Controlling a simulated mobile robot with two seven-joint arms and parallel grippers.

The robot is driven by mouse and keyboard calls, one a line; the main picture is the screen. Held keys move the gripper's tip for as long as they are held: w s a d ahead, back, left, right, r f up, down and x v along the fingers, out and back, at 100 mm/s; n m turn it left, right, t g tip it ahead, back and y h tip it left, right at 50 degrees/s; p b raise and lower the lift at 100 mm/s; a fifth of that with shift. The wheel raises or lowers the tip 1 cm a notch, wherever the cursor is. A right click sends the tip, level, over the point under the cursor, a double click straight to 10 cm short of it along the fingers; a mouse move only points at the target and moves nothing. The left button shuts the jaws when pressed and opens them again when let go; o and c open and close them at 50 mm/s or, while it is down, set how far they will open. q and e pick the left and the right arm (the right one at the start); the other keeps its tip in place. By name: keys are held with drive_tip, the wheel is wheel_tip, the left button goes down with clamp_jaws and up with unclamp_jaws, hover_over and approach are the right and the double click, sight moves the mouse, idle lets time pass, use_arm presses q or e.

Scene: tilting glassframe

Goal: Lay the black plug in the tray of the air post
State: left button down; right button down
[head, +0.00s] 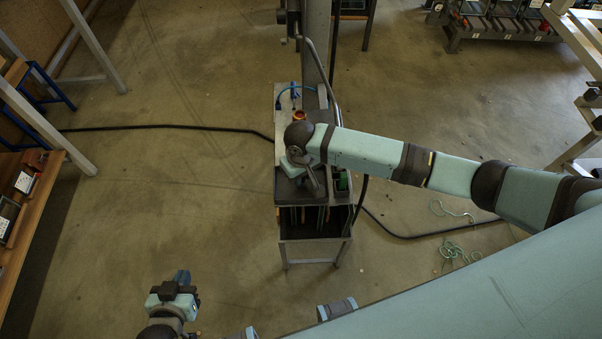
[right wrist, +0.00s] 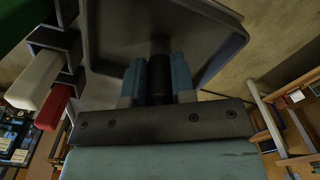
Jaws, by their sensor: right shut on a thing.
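The black plug (right wrist: 158,80) is a dark cylinder between the two teal fingers of my right gripper (right wrist: 157,70) in the right wrist view. The gripper is shut on it. A dark grey tray with a raised rim (right wrist: 232,42) lies beyond the fingers; I cannot tell whether the plug touches it. In the head view my right gripper (head: 300,165) is over the dark top of the air post (head: 317,50), and the plug is hidden there. My left gripper (head: 182,278) is low at the left, away from the post; its finger opening is unclear.
Green, white (right wrist: 35,82) and red (right wrist: 52,106) handles sit in black holders left of the tray. An orange cup-like part (head: 299,116) and a blue hose (head: 284,92) are on the post's bench. A black hose (head: 170,127) crosses the floor.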

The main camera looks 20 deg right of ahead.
drive_tip(key=shift+f, duration=0.1)
drive_tip(key=c, duration=1.4)
unclamp_jaws()
drive_tip(key=shift+f, duration=0.1)
drive_tip(key=o, duration=0.4)
drive_tip(key=shift+o, duration=0.2)
